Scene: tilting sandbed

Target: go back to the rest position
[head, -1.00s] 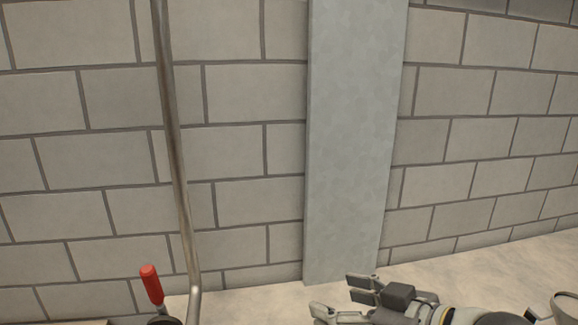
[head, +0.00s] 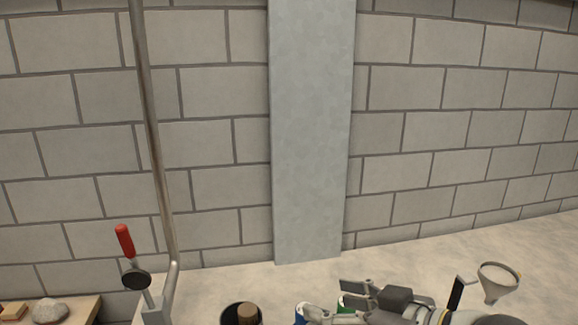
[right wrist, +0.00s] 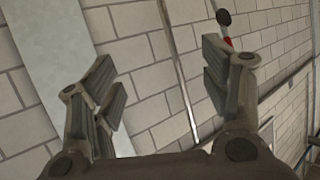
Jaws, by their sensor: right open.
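My right gripper (head: 325,299) shows at the bottom of the head view, to the right of the middle. In the right wrist view its two fingers (right wrist: 165,85) are spread apart, with nothing between them but the block wall behind. My left gripper is in neither view.
A red-handled lever (head: 124,241) stands beside a bent metal pipe (head: 155,150). A dark round container (head: 228,312) sits at the bottom. A funnel (head: 498,281) stands at right. A stone (head: 50,310) lies on a wooden board (head: 85,310) at lower left. A block wall (head: 430,130) with a grey pillar (head: 310,130) closes the back.

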